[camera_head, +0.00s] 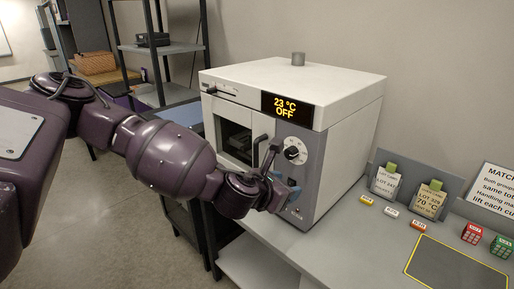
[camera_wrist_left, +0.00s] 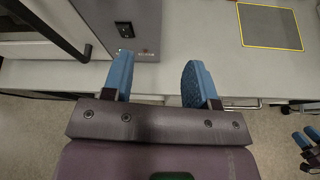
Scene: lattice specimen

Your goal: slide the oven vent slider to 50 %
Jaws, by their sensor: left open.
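The oven (camera_head: 345,105) is a white and grey box on the bench, its display reading 23 °C OFF. The vent slider (camera_head: 212,90) is a small dark knob in a thin slot at the top left of the front, seemingly near the slot's left end; its exact setting is too small to read. My left gripper (camera_head: 283,187) is open and empty in front of the lower right of the oven front, below the dial and well away from the slider. Its blue fingers are apart in the left wrist view (camera_wrist_left: 159,80). My right gripper (camera_wrist_left: 307,138) shows partly at that view's right edge.
The door handle (camera_head: 261,150) and round dial (camera_head: 295,151) stick out from the oven front near my left gripper. A metal stub (camera_head: 298,59) stands on top. Labelled holders (camera_head: 385,182), small blocks and a yellow-edged mat (camera_head: 455,268) occupy the bench on the right.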

